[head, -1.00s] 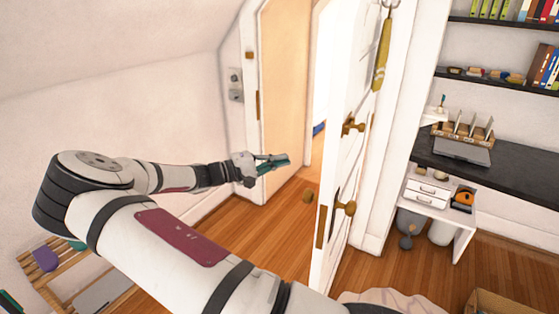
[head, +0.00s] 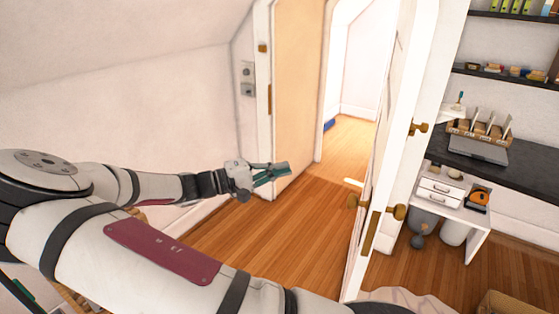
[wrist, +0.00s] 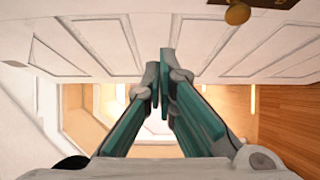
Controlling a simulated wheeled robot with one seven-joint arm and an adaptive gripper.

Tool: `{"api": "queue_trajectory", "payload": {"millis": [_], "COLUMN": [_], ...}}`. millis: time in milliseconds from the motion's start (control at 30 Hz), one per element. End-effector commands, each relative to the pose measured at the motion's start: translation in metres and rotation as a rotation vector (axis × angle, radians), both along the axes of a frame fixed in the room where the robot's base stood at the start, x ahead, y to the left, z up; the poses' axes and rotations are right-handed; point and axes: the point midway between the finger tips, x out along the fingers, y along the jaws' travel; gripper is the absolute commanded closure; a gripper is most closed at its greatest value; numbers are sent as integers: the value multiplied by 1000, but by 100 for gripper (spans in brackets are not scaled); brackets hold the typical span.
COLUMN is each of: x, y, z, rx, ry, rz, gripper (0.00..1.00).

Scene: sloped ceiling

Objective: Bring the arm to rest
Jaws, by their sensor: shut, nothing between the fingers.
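My arm reaches from the bottom of the head view to the left, bends, and points back right. My gripper (head: 284,172) is shut and empty, in the air over the wooden floor by the doorway. In the wrist view its green fingers (wrist: 160,65) come together at the tips. A white panelled door (head: 385,150) stands ajar to the right of the gripper, apart from it in the head view. The door also fills the upper part of the wrist view (wrist: 100,45), with a brass knob (wrist: 237,14) at the top.
A brass knob (head: 397,212) sticks out from the door. A tan door panel (head: 297,100) stands behind the gripper, and a sloped white wall (head: 120,120) is at the left. A dark desk (head: 480,165) with a white drawer unit (head: 440,190) is at the right. Floor (head: 270,225) is clear between.

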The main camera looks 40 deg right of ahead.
Motion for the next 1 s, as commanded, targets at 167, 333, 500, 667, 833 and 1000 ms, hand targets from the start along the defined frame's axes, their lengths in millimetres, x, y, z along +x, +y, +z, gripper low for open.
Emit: {"api": "queue_trajectory", "payload": {"millis": [167,333,500,667,833,1000], "x": [-4,-5,-20,-45,-65,-79], "y": [4,4,3,13,35,63], "z": [0,0,-9,-24,-32,-28], "rx": [0,7,121,347,592,819], "ry": [0,-1,-19,-55,-102,-161], "rz": [0,-3,-48,-114,-147,-143], "gripper": [100,100,100,100,100,100]}}
